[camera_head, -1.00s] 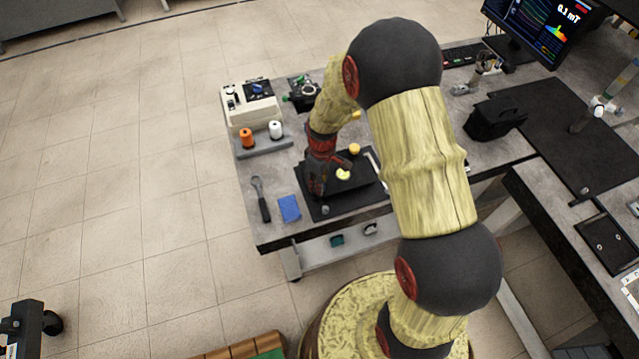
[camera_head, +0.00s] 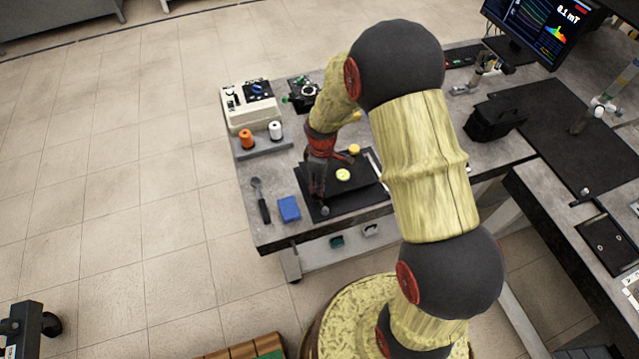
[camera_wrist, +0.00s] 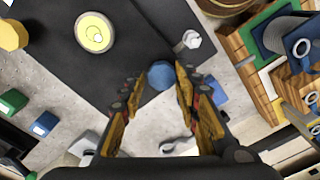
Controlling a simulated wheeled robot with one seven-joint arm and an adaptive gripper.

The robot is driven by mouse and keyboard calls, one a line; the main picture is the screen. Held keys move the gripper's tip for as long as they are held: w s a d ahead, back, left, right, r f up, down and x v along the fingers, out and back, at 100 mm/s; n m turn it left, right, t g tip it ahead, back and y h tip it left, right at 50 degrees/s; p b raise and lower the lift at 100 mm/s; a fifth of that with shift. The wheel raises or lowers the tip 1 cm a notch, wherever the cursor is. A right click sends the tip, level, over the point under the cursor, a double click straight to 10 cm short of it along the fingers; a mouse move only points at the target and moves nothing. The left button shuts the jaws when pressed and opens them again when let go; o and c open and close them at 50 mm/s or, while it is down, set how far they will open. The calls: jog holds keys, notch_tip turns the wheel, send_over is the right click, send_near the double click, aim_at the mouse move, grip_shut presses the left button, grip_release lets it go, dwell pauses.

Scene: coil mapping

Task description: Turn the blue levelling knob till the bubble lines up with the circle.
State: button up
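The blue levelling knob (camera_wrist: 160,75) shows in the wrist view between the two fingertips of my gripper (camera_wrist: 156,84). The fingers stand apart with a gap on each side of the knob; I cannot tell how far beyond the tips it lies. In the head view my gripper (camera_head: 317,192) points down at the plate's left side, beside the level (camera_head: 343,175). The blue knob is not visible there.
A silver knob (camera_wrist: 192,39) stands close to the blue one, at the plate's edge. A yellow knob (camera_wrist: 12,35) is farther left. In the head view a blue block (camera_head: 289,208) and a dark-handled tool (camera_head: 263,203) lie left of the plate; spools (camera_head: 275,130) stand behind.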

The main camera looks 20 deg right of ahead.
jog(key=o, duration=0.4)
jog(key=shift+f, duration=0.1)
jog(key=shift+s, duration=0.1)
jog(key=r, duration=1.2)
jog(key=shift+d, duration=0.25)
jog(key=shift+a+f+b, duration=0.15)
jog(key=shift+b, duration=0.35)
